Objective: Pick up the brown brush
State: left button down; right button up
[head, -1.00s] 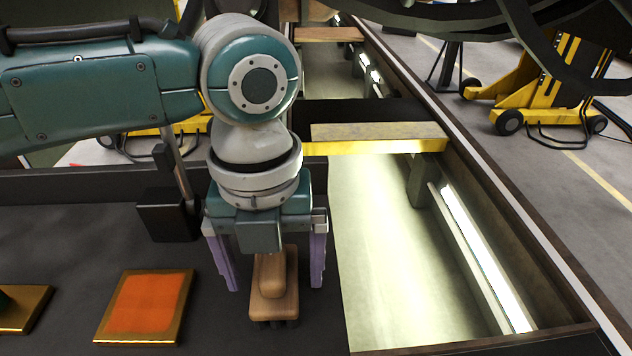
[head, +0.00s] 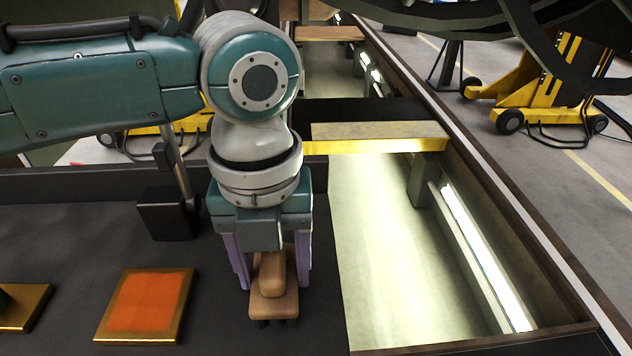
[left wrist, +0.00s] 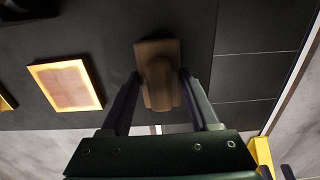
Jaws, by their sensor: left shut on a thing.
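The brown brush (head: 273,303) is a wooden block with a raised grip and dark bristles below, on the dark surface near the pit's left edge. My left gripper (head: 271,280) points down over it, with one purple finger on each side, and is shut on the brush. In the left wrist view the brush (left wrist: 158,75) lies between the two fingertips of the left gripper (left wrist: 157,85). The brush looks upright and at about surface height; I cannot tell whether it is lifted.
An orange pad in a gold frame (head: 145,305) lies left of the brush. Another gold-edged plate (head: 22,308) is at the far left. A dark box with a lever (head: 168,215) stands behind. A lit pit (head: 390,270) opens on the right, crossed by a yellow-edged plank (head: 380,137).

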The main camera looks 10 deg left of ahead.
aim_at(271, 259)
pick_arm(q)
jog(key=shift+r, duration=0.15)
notch_tip(271, 259, up, 20)
dwell(0.4)
jog(key=c, duration=0.7)
grip_release()
jog(key=c, duration=0.6)
